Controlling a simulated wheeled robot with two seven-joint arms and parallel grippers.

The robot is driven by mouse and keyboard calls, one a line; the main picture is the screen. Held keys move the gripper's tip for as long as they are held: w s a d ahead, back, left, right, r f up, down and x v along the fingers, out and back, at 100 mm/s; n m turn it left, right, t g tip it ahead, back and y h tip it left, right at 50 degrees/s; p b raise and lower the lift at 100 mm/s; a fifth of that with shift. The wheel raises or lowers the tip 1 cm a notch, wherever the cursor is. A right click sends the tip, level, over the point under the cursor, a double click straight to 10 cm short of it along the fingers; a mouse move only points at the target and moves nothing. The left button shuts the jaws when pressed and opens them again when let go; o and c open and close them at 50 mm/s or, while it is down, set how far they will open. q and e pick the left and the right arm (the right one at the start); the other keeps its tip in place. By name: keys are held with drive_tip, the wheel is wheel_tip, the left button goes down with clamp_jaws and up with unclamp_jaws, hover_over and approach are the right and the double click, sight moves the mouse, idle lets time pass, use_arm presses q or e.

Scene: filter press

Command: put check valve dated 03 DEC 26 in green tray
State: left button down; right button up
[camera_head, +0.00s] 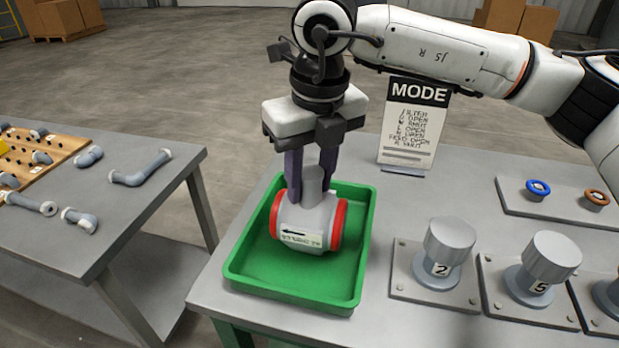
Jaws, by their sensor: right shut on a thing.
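A grey check valve (306,222) with red end rings stands inside the green tray (290,292). A small label (300,238) on its front carries a black arrow pointing left and print too small to read, so I cannot confirm the date. My right gripper (312,192) points down over the tray and is shut on the valve's upper neck. I cannot tell whether the valve rests on the tray floor or is held just above it. My left gripper is not in view.
Right of the tray are knobs marked 2 (450,243) and 5 (549,259) on plates. A MODE sign (412,125) stands behind. Blue (538,187) and orange (597,197) handwheels sit back right. A separate table (135,215) at left holds pipe parts (141,170).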

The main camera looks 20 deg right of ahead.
drive_tip(key=shift+f, duration=0.1)
drive_tip(key=o, duration=1.1)
drive_tip(key=shift+o, duration=0.2)
wheel_tip(320, 180, up, 12)
drive_tip(key=s, duration=0.1)
drive_tip(key=shift+s, duration=0.4)
drive_tip(key=shift+d, duration=0.1)
